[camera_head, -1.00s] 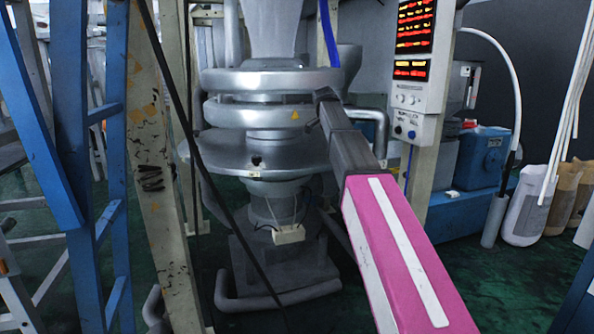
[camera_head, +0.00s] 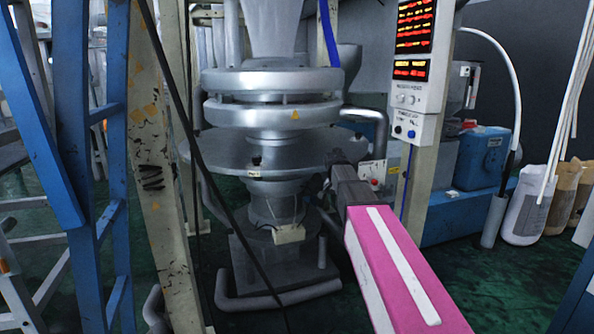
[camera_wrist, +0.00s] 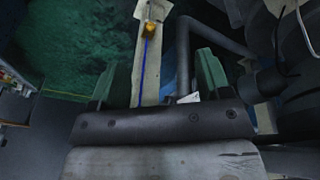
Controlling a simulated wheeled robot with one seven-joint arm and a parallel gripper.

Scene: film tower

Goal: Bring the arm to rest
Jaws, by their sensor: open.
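My pink arm (camera_head: 400,265) reaches up from the lower right in the head view. It ends in my dark gripper (camera_head: 342,165), which is in front of the right part of the machine's wide grey disc. In the wrist view my gripper (camera_wrist: 157,76) shows two green fingers set wide apart. No object is held between them. In the head view the fingers are too small and dark to make out clearly.
A silver film tower machine (camera_head: 272,110) stands behind my gripper. A display panel (camera_head: 412,70) on a pale post is to its right. A blue frame (camera_head: 115,170) and pale column (camera_head: 165,200) stand left. Sacks (camera_head: 528,210) stand far right. Green floor (camera_head: 470,260) is open at right.

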